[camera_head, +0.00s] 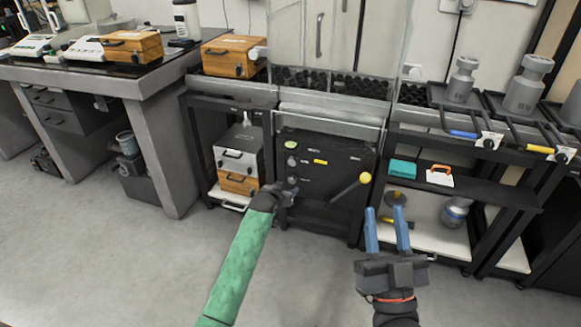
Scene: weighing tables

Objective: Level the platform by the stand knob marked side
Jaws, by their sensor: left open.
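A black control panel (330,165) stands below the glass cabinet in the centre. It carries a green-topped round knob (291,145), small dark knobs (292,161), a yellow label (320,161) and a lever with a yellow ball (365,178). The markings are too small to read, so I cannot tell which knob is marked side. My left gripper (288,190), on the green-sleeved arm, is open at the panel's lower left; whether it touches anything is unclear. My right gripper (386,213) has its blue fingers apart, empty, in front of the shelf right of the panel.
Grey weights (462,80) stand on black trays at the right, above a shelf with a teal box (402,168). A grey table (150,85) is further left. The floor (120,260) in front is clear.

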